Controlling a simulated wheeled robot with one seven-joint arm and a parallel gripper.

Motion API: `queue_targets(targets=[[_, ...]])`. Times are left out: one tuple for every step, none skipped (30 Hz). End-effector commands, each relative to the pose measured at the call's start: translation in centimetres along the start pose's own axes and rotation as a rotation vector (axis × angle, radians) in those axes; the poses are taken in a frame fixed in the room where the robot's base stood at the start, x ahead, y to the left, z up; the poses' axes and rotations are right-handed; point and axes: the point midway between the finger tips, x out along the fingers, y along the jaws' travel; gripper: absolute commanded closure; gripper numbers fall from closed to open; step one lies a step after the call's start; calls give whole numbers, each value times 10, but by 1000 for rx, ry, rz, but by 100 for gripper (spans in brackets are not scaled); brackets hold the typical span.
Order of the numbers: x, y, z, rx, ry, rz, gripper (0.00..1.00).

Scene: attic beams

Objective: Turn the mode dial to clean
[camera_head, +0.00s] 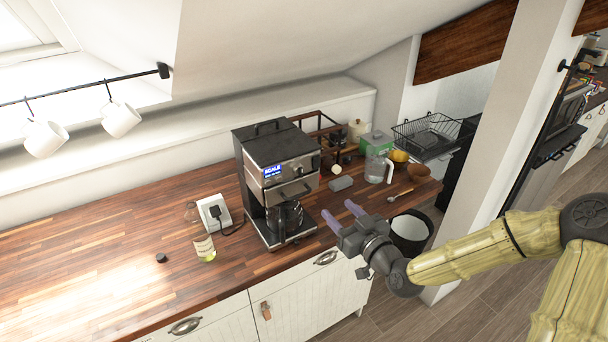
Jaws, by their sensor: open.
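A black and steel coffee machine (276,160) stands on the wooden counter. Its front panel carries a lit blue display (272,171) that reads "SCALE" with a smaller line below. A small round shape on the panel right of the display may be the mode dial (300,170); its pointer and markings are too small to read. A glass carafe (285,216) sits in the machine's lower bay. My gripper (342,214), with purple fingers, is open and empty. In the picture it is right of the machine's base, lower than the panel, and apart from the dial.
A bottle (203,240) with yellowish liquid and a white socket block (213,213) stand left of the machine. A small black piece (161,258) lies farther left. A grey block (340,183), a clear jug (378,167) and a wooden spoon (399,195) are to the right.

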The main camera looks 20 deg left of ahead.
Motion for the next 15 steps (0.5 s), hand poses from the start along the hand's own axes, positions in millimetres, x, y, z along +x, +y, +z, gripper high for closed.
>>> queue_targets(targets=[[2,0,0,0,0,0,49],[3,0,-1,0,0,-1,49],[6,0,-1,0,0,-1,49],[9,0,-2,0,0,-2,49],[12,0,-2,0,0,-2,49],[17,0,-2,1,0,-1,49],[21,0,-2,1,0,-1,49],[26,-1,-3,2,0,-1,49],[32,-1,-3,2,-1,-1,49],[37,-1,-3,3,-1,-1,49],[43,-1,-3,3,-1,-1,49],[50,0,-4,2,0,-1,49],[55,-1,-3,2,-1,-1,49],[60,-1,-3,2,0,-1,49],[67,-1,-3,2,-1,-1,49]])
